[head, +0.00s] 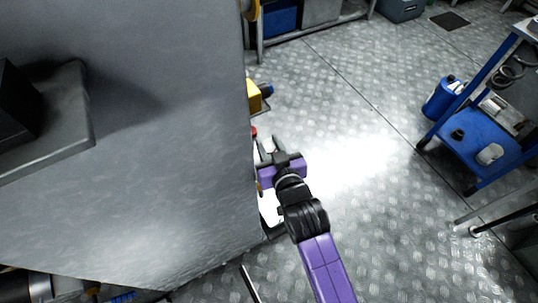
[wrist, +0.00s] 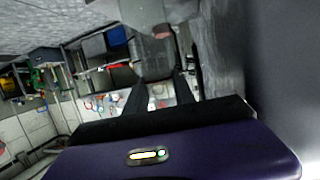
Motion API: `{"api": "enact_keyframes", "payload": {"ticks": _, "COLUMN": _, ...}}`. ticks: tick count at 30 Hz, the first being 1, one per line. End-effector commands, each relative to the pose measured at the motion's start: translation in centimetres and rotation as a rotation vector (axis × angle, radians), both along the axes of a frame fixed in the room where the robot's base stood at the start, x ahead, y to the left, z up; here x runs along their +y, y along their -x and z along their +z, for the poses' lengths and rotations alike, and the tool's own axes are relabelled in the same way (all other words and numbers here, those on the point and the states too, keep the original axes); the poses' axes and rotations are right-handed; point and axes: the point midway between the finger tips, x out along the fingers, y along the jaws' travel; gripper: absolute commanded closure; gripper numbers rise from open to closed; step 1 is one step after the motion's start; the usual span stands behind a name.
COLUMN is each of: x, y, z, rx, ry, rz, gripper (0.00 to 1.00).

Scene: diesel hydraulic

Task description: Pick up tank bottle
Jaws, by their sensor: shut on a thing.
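My gripper (head: 269,147) is at the right edge of a large grey block in the head view. In the wrist view its two dark fingers (wrist: 158,84) are shut on a grey, rounded body, which I take to be the tank bottle (wrist: 152,58). A small reddish-brown spot shows on the bottle. In the head view the bottle cannot be clearly made out, hidden by the gripper and the block. A small red bit (head: 254,131) shows just beyond the fingers there; I cannot tell what it belongs to.
The large grey block (head: 170,190) stands close on the left of my gripper. A yellow part (head: 254,97) juts from beyond its edge. A blue cart (head: 482,140) and a blue canister (head: 441,99) stand at right. The metal floor (head: 350,130) between is clear.

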Motion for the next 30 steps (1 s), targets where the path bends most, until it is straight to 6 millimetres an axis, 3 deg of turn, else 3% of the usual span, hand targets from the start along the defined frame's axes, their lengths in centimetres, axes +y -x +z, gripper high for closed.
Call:
{"api": "enact_keyframes", "payload": {"ticks": 5, "x": -0.1, "y": 0.2, "z": -0.7, "rx": 0.013, "ry": 0.007, "rz": 0.000, "gripper": 1.00}}
{"api": "enact_keyframes", "payload": {"ticks": 11, "x": -0.4, "y": 0.1, "z": -0.2, "rx": 0.015, "ry": 0.007, "rz": -0.002, "gripper": 1.00}}
{"api": "enact_keyframes", "payload": {"ticks": 25, "x": -0.5, "y": -0.2, "z": 7.3, "rx": 0.005, "ry": 0.003, "rz": -0.001, "gripper": 1.00}}
{"api": "enact_keyframes", "payload": {"ticks": 30, "x": -3.9, "y": -2.5, "z": 6.7, "rx": 0.008, "ry": 0.001, "rz": -0.007, "gripper": 1.00}}
